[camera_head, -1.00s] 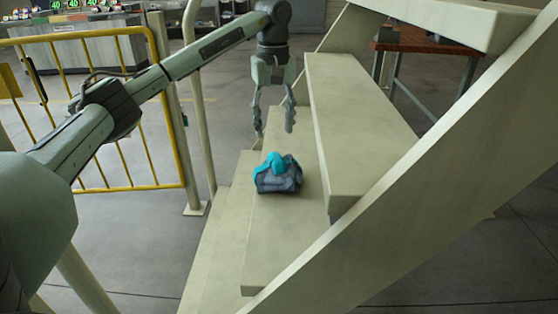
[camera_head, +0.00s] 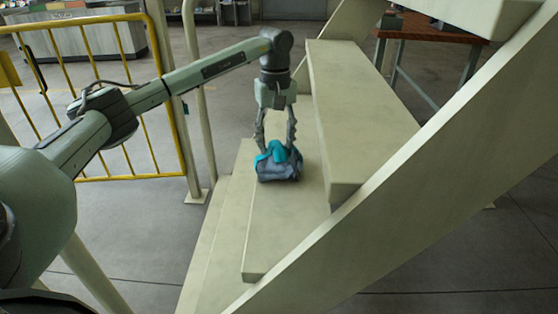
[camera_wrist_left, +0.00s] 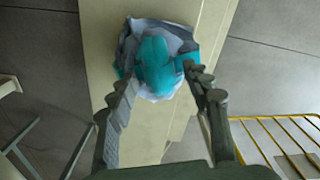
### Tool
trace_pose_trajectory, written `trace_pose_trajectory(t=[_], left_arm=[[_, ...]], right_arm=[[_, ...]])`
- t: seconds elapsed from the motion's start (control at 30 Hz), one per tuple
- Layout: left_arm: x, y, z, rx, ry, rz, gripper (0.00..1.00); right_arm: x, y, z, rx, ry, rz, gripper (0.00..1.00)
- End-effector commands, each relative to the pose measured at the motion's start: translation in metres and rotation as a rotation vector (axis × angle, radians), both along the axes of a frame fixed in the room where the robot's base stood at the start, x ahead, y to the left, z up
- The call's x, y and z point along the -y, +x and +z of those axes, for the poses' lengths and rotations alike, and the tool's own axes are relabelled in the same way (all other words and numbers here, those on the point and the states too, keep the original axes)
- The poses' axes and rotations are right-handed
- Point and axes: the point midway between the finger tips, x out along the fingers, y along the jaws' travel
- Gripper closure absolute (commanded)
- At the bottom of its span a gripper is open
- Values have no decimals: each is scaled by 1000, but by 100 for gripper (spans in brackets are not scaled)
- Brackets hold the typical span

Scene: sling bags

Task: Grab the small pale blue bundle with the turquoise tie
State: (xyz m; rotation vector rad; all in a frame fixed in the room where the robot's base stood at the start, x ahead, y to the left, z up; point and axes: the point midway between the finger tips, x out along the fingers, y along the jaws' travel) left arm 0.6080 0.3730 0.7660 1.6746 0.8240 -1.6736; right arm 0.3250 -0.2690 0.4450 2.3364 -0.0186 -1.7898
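The small pale blue bundle with the turquoise tie (camera_head: 279,172) sits on a cream stair tread. It looks grey-blue, with a turquoise knot on top. My left gripper (camera_head: 277,147) points down right above it, with one finger on each side of the knot. In the left wrist view the bundle (camera_wrist_left: 158,90) lies between and beyond the fingertips of the left gripper (camera_wrist_left: 160,76), which are well apart. The gripper is open; whether the fingers touch the cloth I cannot tell. My right gripper is in no view.
A higher tread (camera_head: 360,120) rises right beside the gripper. The sloping stair side (camera_head: 420,190) fills the right. A yellow railing (camera_head: 150,95) and a cream post (camera_head: 190,100) stand left. The lower part of the bundle's tread (camera_head: 275,235) is clear.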

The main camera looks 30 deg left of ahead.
Motion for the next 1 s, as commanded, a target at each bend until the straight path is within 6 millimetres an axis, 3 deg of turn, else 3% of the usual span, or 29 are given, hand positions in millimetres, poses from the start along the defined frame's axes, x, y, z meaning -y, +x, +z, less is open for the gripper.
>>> trace_pose_trajectory(t=[0.03, 0.37, 1.0], left_arm=[[0, 0, 0, 0, 0, 0, 59], [0, 0, 0, 0, 0, 0, 100], [0, 1, 9, 3, -1, 0, 100]], right_arm=[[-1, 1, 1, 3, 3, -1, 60], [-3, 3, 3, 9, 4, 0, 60], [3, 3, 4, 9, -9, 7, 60]])
